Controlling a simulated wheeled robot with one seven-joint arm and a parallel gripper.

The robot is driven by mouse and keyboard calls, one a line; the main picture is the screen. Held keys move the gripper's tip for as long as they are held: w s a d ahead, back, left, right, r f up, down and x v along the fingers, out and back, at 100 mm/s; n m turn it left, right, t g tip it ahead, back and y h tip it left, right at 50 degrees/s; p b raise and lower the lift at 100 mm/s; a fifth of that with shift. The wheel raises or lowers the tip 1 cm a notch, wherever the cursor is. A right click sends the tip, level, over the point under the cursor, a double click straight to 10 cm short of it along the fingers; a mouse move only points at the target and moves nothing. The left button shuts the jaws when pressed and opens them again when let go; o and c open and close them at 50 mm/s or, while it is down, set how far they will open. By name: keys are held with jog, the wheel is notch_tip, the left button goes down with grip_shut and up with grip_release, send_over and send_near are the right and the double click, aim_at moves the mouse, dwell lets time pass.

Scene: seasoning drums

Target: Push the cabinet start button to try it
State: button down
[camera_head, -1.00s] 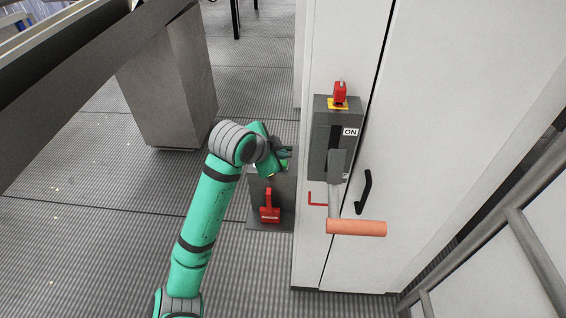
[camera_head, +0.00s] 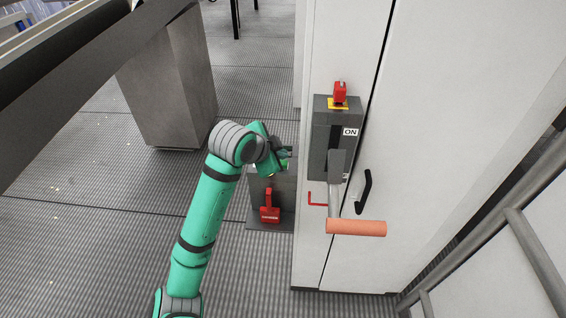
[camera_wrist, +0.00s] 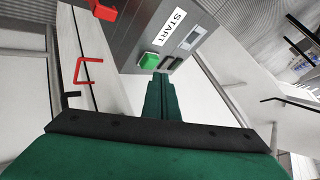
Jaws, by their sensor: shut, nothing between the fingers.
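The green START button (camera_wrist: 149,61) sits on a grey control box (camera_wrist: 128,45) beside the white START label (camera_wrist: 168,27) in the wrist view. My gripper (camera_wrist: 161,77) is shut and empty, its green fingers pointing at the box. The fingertips appear right beside the button's lower right edge; I cannot tell whether they touch it. In the head view my gripper (camera_head: 287,152) is over the box (camera_head: 285,195), left of the white cabinet, and partly hides the button area.
The white cabinet (camera_head: 345,265) carries a grey ON switch box (camera_head: 320,150), an orange-handled lever (camera_head: 356,228) and a black handle (camera_head: 364,192). A grey pillar (camera_head: 170,85) stands at left. Floor between is clear.

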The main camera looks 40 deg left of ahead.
jog(key=shift+f, duration=0.2)
dwell(0.6)
jog(key=shift+f, duration=0.25)
jog(key=shift+f, duration=0.45)
dwell(1.0)
jog(key=shift+r, duration=0.9)
jog(key=shift+r, duration=0.1)
jog(key=shift+r, duration=2.4)
